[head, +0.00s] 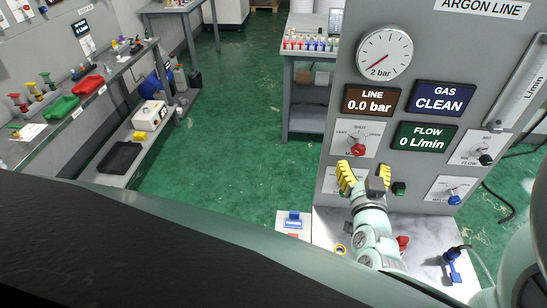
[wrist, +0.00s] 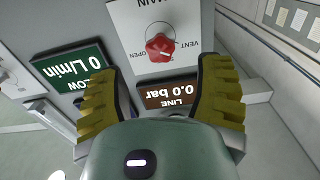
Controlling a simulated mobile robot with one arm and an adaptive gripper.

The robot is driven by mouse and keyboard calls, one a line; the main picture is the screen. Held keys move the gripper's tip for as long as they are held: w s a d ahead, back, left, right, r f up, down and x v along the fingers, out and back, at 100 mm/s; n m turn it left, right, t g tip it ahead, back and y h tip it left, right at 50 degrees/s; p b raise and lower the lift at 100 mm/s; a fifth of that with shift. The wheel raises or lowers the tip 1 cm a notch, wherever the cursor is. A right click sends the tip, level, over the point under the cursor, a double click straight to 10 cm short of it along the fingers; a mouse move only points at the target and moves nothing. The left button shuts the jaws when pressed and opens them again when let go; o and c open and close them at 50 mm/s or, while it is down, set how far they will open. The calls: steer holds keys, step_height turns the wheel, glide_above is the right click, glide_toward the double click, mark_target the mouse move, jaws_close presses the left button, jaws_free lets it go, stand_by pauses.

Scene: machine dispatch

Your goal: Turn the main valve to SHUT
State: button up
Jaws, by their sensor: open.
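The main valve is a red knob (head: 357,148) on a white label plate on the grey argon panel (head: 345,100), with SHUT marked above it and VENT at its left in the head view. The knob (wrist: 160,47) also shows upside down in the wrist view. Its white mark points to the lower right there, towards the VENT side. My gripper (head: 364,174) is open and empty just below the knob in the head view. In the wrist view its yellow fingers (wrist: 160,78) are spread wide, with the knob beyond their tips, apart from them.
Displays read LINE 0.0 bar (head: 371,100), GAS CLEAN (head: 443,97) and FLOW 0 L/min (head: 424,136). A round gauge (head: 385,52) sits above. A black flow knob (head: 486,160), a blue knob (head: 455,199) and a green knob (head: 399,188) are nearby. Benches stand left and behind.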

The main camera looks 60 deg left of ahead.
mark_target(359, 152)
steer(key=shift+x, duration=3.2)
steer(key=shift+s+a, duration=0.1)
jaws_close()
